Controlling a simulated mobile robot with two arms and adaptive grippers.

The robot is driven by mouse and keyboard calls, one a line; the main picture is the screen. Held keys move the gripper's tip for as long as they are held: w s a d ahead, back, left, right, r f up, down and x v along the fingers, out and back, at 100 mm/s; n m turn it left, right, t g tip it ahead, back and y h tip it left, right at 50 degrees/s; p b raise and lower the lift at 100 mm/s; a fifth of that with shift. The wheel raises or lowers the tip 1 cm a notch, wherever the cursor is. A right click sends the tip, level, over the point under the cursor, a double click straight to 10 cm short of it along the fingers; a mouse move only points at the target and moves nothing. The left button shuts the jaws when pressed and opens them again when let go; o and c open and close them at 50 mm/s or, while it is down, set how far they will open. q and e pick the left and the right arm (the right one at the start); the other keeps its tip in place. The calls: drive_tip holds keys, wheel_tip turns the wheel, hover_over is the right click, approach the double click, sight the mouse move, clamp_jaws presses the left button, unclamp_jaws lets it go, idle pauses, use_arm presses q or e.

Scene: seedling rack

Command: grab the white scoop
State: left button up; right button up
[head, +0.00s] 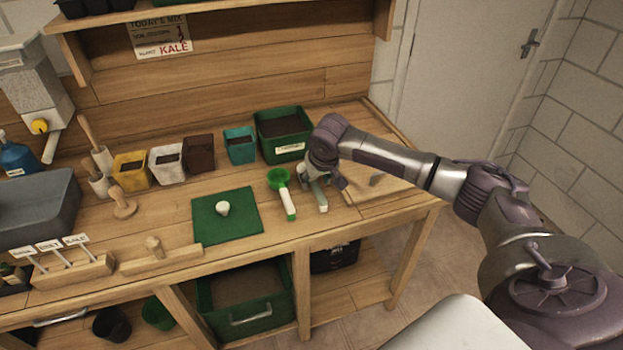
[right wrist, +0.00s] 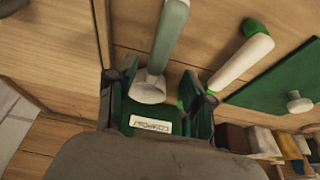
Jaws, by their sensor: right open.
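A scoop with a pale grey-green handle (head: 320,196) lies on the bench under my right gripper (head: 321,181). In the right wrist view its handle (right wrist: 171,35) runs up from a whitish rounded end (right wrist: 148,87). That end lies between the two spread fingers of my right gripper (right wrist: 158,95), with no clear contact. In the head view the gripper hides its far end. A second scoop, with a green bowl (head: 278,178) and a white handle (head: 288,205), lies just left. My left gripper is not in view.
A green labelled bin (head: 283,135) stands behind the gripper, with a teal pot (head: 240,145) beside it. A green mat (head: 240,228) with a white knobbed tool (head: 222,208) lies left. The bench front edge is close.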

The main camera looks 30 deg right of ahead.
sight(316, 184)
drive_tip(key=x, duration=0.4)
drive_tip(key=shift+d, duration=0.25)
clamp_jaws()
